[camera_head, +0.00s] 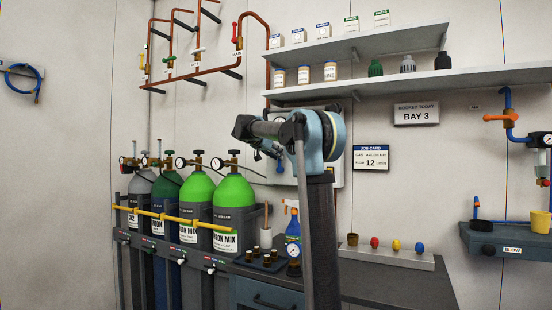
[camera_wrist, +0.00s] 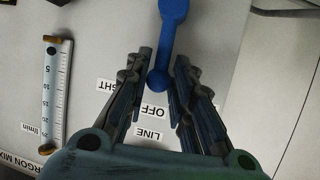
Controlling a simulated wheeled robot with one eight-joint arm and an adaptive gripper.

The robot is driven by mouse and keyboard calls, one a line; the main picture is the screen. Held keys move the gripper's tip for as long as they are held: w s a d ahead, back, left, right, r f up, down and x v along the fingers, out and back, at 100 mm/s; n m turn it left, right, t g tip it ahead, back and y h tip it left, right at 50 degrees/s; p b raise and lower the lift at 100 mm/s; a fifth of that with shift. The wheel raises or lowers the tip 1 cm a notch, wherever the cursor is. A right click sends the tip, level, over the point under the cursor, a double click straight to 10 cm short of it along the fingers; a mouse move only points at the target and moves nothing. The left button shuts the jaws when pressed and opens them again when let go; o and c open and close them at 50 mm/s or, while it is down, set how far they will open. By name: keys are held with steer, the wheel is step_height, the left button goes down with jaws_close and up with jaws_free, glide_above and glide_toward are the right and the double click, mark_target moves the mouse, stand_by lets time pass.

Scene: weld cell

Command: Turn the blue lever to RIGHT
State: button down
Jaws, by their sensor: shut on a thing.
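The blue lever (camera_wrist: 168,45) stands out from a light grey panel (camera_wrist: 235,50) in the wrist view. It has a round end at the top of the picture and another between my fingers. My gripper (camera_wrist: 162,65) is closed in on the lever, one finger on each side of its lower end. Below the fingers are an OFF label (camera_wrist: 155,111) and a LINE label (camera_wrist: 149,133). In the head view my arm covers much of the panel (camera_head: 340,170), and the grip is too small to judge.
A flow gauge (camera_wrist: 55,90) is on the panel, left of my gripper. In the head view, gas cylinders (camera_head: 234,195) stand at left, shelves (camera_head: 400,82) hang above, and a bench (camera_head: 385,288) with a spray bottle (camera_head: 292,226) lies below.

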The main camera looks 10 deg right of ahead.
steer(key=shift+s+d, duration=0.1)
steer(key=shift+d, duration=0.1)
steer(key=shift+s+d+f+m+t+y, duration=0.35)
steer(key=shift+s+d+m+t+y, duration=0.15)
steer(key=shift+d+m+y, duration=0.35)
steer(key=shift+s+d+f+m+t+y, duration=0.4)
steer(key=shift+s+d+m, duration=0.25)
steer(key=shift+m, duration=0.45)
steer(key=shift+s+d+f+m+t+y, duration=0.3)
steer(key=shift+s+d+m+t+y, duration=0.15)
steer(key=shift+d+m+y, duration=0.4)
steer(key=shift+s+a, duration=0.1)
steer(key=c, duration=1.6)
jaws_free()
steer(key=shift+f, duration=0.1)
steer(key=v, duration=1.1)
steer(key=shift+s+a, duration=0.3)
